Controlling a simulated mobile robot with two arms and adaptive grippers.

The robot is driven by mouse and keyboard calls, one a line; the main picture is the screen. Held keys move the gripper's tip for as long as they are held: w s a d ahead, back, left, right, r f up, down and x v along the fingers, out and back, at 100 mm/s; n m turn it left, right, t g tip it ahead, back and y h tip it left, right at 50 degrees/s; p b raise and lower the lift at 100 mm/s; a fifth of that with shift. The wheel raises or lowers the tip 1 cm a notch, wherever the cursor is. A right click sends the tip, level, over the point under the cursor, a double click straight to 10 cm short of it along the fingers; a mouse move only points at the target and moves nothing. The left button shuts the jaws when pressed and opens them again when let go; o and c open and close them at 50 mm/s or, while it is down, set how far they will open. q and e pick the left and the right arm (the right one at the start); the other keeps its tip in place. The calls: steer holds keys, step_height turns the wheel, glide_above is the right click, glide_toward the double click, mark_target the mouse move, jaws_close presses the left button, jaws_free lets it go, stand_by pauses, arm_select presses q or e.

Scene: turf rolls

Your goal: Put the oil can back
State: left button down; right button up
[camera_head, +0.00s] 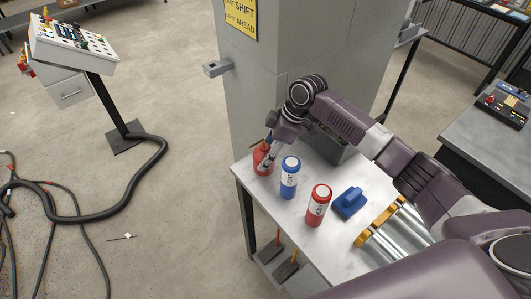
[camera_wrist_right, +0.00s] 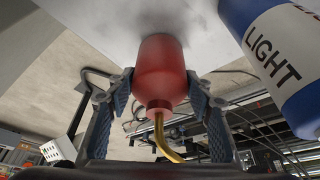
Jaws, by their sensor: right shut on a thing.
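The oil can (camera_head: 262,164) is red with a bent brass spout. It stands at the back left corner of the pale table (camera_head: 290,225), close to the grey pillar. In the right wrist view the oil can (camera_wrist_right: 162,70) shows upside down, its base end against the pale tabletop; I cannot tell whether it bears fully on it. My right gripper (camera_head: 269,156) is shut on the can, with one finger on each side of its body, as the fingers (camera_wrist_right: 160,88) in the right wrist view show. My left gripper is not in view.
A blue bottle (camera_head: 289,180) marked LIGHT stands right beside the can. A red bottle (camera_head: 318,206), a blue block-like tool (camera_head: 349,202) and silver cylinders with yellow ends (camera_head: 398,240) are further right. The grey pillar (camera_head: 262,100) rises behind. A control stand (camera_head: 72,45) is at left.

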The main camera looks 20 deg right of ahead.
steer(key=shift+f, duration=0.1)
steer(key=o, duration=1.6)
steer(key=shift+c, duration=0.2)
steer(key=shift+d+r, duration=0.15)
steer(key=shift+r, duration=0.3)
steer(key=b+v, duration=0.2)
steer(key=v, duration=0.9)
steer(key=shift+r, duration=0.2)
